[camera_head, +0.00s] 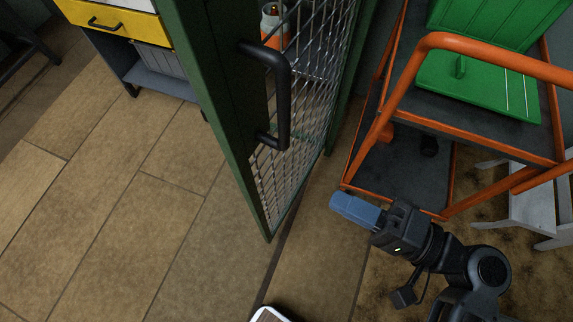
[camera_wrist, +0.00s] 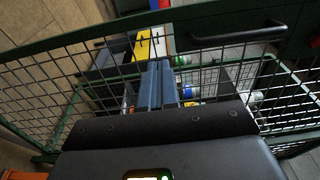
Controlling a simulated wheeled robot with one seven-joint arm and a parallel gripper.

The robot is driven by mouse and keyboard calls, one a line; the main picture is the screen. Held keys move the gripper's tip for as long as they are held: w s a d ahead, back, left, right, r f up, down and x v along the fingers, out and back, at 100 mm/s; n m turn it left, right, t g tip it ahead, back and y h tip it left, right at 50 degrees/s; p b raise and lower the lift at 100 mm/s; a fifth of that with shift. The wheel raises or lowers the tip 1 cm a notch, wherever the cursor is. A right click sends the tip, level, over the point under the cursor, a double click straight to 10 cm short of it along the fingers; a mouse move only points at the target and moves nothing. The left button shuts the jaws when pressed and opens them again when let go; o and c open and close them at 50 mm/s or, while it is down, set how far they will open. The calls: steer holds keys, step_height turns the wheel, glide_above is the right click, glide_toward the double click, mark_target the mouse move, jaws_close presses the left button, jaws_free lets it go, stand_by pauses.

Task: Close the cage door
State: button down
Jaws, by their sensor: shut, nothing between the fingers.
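The cage door (camera_head: 212,95) has a dark green frame with wire mesh, and it stands swung open, its lower corner over the floor. Its black bar handle (camera_head: 285,95) is on the frame at the upper middle of the head view. My gripper (camera_head: 355,209) is to the right of the door and lower in the picture, apart from the handle. Its blue fingers are shut and empty. In the wrist view the fingers (camera_wrist: 159,75) point toward the mesh, with the handle (camera_wrist: 236,37) above and to the right. Whether they touch the mesh cannot be told.
An orange-framed cart (camera_head: 385,125) with a green box (camera_head: 475,85) stands close to the right of the door. A white stool (camera_head: 535,205) is at the far right. A cabinet with a yellow drawer (camera_head: 115,22) is upper left. Bottles show behind the mesh. The left floor is clear.

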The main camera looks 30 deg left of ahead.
mark_target(253, 158)
steer(key=a, duration=0.4)
steer(key=s+a+p, duration=0.1)
steer(key=a, duration=0.4)
steer(key=a+p, duration=0.1)
steer(key=a, duration=0.4)
steer(key=shift+s, duration=0.15)
